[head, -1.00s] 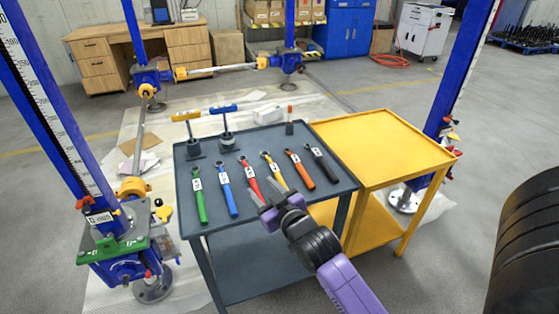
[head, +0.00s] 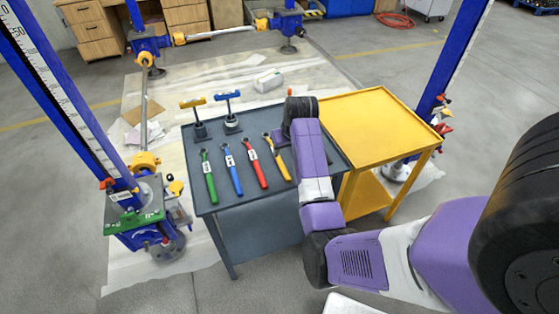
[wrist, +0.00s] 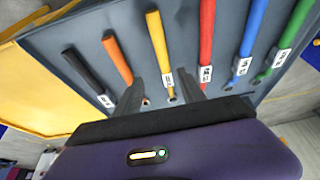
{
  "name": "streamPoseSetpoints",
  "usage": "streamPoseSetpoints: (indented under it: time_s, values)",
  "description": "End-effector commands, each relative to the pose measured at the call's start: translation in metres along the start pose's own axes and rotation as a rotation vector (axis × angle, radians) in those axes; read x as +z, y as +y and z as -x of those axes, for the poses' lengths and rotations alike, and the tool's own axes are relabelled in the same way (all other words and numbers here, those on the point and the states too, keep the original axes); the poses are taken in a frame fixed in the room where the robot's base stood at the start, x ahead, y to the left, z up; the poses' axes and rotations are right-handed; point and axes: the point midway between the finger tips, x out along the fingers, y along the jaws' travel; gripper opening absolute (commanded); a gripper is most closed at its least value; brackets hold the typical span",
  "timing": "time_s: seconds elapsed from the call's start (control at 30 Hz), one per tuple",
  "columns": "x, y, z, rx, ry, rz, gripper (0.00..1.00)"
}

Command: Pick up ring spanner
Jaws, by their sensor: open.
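Ring spanners lie in a row on the grey table top. In the head view I see the green (head: 209,178), blue (head: 232,171), red (head: 257,170) and yellow (head: 281,162) ones. My arm hides the orange spanner (wrist: 117,57) and the black spanner (wrist: 80,68), which show in the wrist view. There my gripper (wrist: 160,76) is open, with its two fingers on either side of the yellow spanner (wrist: 158,42), near its labelled ring end. The fingers look empty; I cannot tell their height above the table. In the head view my arm hides the fingers.
The grey table (head: 250,208) stands beside a yellow table (head: 372,120) with a clear top. Two tools with T-handles, one yellow (head: 196,115) and one blue (head: 230,110), stand at the grey table's back left. Blue screw jack posts (head: 70,110) rise around.

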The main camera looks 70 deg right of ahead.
Motion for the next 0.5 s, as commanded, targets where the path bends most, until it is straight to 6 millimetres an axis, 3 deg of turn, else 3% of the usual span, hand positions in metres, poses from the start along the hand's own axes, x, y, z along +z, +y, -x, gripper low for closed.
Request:
streamPoseSetpoints:
  time_s: [0.5]
  values:
    - [0.004, -0.009, -0.052, -0.004, -0.014, 0.007, 0.47]
